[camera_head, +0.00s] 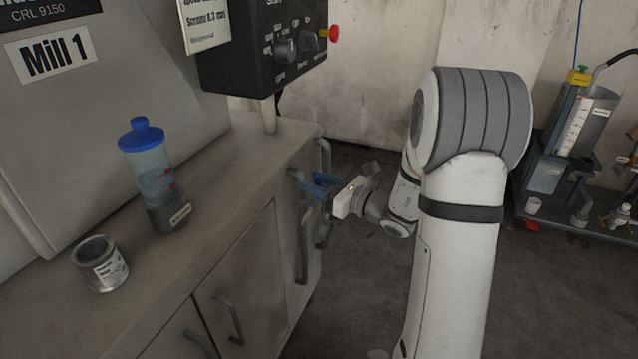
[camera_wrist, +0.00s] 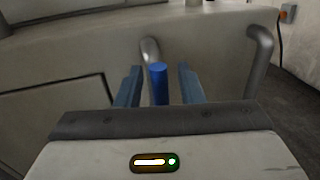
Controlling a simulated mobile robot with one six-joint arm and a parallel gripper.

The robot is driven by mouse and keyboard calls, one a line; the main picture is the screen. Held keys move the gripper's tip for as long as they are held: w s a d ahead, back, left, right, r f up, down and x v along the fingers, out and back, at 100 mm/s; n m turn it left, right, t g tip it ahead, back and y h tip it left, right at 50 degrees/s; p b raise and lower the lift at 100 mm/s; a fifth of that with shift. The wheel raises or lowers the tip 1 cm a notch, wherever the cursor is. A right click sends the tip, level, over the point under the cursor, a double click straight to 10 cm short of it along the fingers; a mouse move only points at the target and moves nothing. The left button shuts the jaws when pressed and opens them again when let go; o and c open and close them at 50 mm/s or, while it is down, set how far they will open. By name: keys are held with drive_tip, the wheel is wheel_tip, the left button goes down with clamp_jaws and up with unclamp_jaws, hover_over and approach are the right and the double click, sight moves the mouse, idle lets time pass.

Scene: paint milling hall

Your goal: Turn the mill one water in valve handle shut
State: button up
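The water in valve handle appears as a blue upright bar (camera_wrist: 159,84) in the wrist view, in front of a bent grey pipe (camera_wrist: 150,50) on the mill cabinet. My gripper (camera_head: 317,186) reaches in beside the cabinet's right end in the head view. Its two blue-grey fingers are open, one on each side of the blue bar in the wrist view, with a visible gap on both sides. Whether the bar lies fully between the fingertips in depth I cannot tell. In the head view the handle is hard to tell apart from the fingers.
The Mill 1 cabinet (camera_head: 245,215) has grey door handles and pipes; a second bent pipe (camera_wrist: 262,55) is right of the handle. A blue-lidded bottle (camera_head: 155,180) and a small jar (camera_head: 100,264) stand on top. A control box (camera_head: 262,45) is above. A cart (camera_head: 570,190) stands right.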

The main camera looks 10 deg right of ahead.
clamp_jaws()
idle(0.3)
drive_tip(key=shift+d, duration=0.1)
